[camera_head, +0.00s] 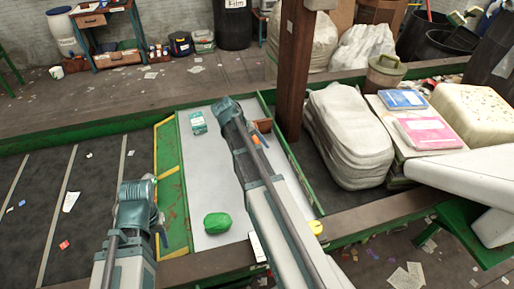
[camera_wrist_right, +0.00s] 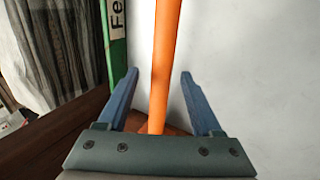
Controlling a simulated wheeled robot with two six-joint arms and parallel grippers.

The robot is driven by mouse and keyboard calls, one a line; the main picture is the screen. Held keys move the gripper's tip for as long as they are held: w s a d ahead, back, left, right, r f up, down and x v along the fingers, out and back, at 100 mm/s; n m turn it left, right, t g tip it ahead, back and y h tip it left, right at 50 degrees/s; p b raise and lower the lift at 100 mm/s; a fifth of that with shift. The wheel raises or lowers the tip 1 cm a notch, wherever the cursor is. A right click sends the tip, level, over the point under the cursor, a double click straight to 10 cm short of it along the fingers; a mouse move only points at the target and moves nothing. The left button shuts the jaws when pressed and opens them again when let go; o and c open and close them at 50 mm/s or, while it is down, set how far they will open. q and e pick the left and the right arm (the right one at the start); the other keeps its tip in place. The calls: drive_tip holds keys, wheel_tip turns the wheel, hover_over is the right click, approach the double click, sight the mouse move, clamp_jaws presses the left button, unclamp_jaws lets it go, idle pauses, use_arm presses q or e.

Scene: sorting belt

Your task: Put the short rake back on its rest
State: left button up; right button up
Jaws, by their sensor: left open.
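An orange handle (camera_wrist_right: 165,60), which looks like the short rake's, runs down the right wrist view between the two blue fingers of my right gripper (camera_wrist_right: 160,85). Gaps show on both sides of it, so the gripper is open around it. Its lower end meets a brown piece (camera_wrist_right: 178,130), partly hidden by my gripper; I cannot tell whether this is the rest. In the head view a small orange-brown piece (camera_head: 264,126) shows beside my right arm, which hides most of its gripper. My left gripper (camera_head: 162,232) is open and empty at the green and yellow edge.
A green lump (camera_head: 217,223) and a teal box (camera_head: 198,122) lie on the pale sorting surface (camera_head: 205,175). A brown post (camera_head: 293,70) stands behind my right arm. Grey sacks (camera_head: 345,135) are stacked to the right. The dark belt (camera_head: 85,200) is at left.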

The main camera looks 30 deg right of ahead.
use_arm(q)
wheel_tip(320, 180, up, 12)
drive_tip(key=p, duration=1.2)
use_arm(e)
drive_tip(key=v, duration=1.3)
drive_tip(key=shift+a+r, duration=0.2)
drive_tip(key=shift+r, duration=0.15)
use_arm(q)
drive_tip(key=shift+r, duration=0.1)
